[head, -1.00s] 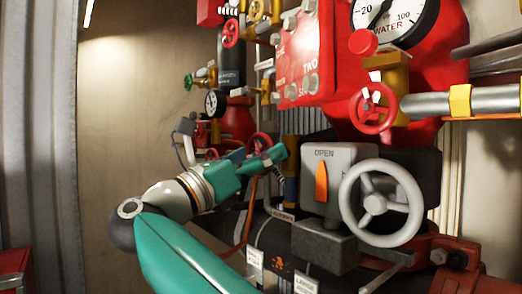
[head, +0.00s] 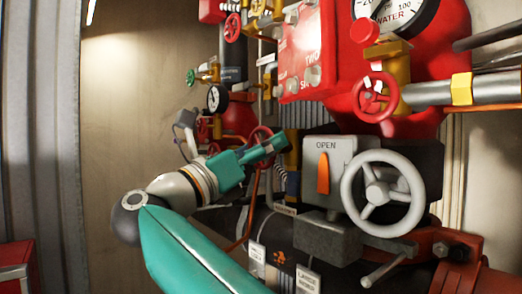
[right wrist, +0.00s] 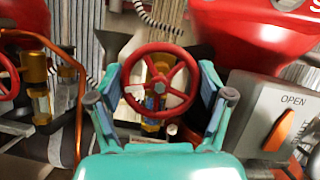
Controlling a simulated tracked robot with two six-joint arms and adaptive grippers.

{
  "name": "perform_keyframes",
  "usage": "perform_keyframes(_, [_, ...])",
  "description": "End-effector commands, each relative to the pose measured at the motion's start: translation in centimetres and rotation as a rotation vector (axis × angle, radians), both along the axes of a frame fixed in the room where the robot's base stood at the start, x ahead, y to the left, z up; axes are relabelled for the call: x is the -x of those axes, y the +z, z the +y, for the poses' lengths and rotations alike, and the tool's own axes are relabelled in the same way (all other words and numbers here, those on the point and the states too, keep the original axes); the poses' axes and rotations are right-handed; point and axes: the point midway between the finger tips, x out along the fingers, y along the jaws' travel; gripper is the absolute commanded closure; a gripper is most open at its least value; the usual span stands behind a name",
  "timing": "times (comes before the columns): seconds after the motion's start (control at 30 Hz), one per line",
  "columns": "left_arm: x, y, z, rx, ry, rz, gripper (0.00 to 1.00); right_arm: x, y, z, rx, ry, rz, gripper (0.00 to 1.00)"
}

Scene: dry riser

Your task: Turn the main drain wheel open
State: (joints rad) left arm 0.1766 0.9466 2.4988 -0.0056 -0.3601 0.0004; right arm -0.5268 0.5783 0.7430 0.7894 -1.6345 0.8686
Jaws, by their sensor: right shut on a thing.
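A red handwheel (right wrist: 160,84) with spokes sits between the fingers of my right gripper (right wrist: 163,88) in the right wrist view. No label on the wheel is readable. My left gripper is in neither current view.
A grey box marked OPEN (head: 343,152) with an orange lever (head: 323,173) stands right of the gripper. A large pale wheel (head: 418,205) is in front of it. Another red wheel (head: 375,98) and a water gauge (head: 400,18) are above. A dark pipe (head: 265,228) runs below.

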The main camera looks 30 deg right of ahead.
Motion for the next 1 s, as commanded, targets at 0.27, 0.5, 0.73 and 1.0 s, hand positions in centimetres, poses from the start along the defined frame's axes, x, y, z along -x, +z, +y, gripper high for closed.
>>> perform_keyframes(0.27, [0.0,0.0,0.0,0.0,0.0,0.0,0.6,-0.1,0.0,0.0,0.0,0.001,0.004,0.0])
perform_keyframes(0.5, [0.0,0.0,0.0,0.0,0.0,0.0,0.6,-0.1,0.0,0.0,0.0,0.001,0.001,0.0])
perform_keyframes(0.73, [0.0,0.1,0.0,0.0,0.0,0.0,0.6,0.1,-0.4,1.2,0.002,0.003,0.002,0.0])
perform_keyframes(1.0, [0.0,0.1,0.0,0.0,0.0,0.0,0.6,0.8,-2.3,5.7,0.002,0.005,0.004,0.0])
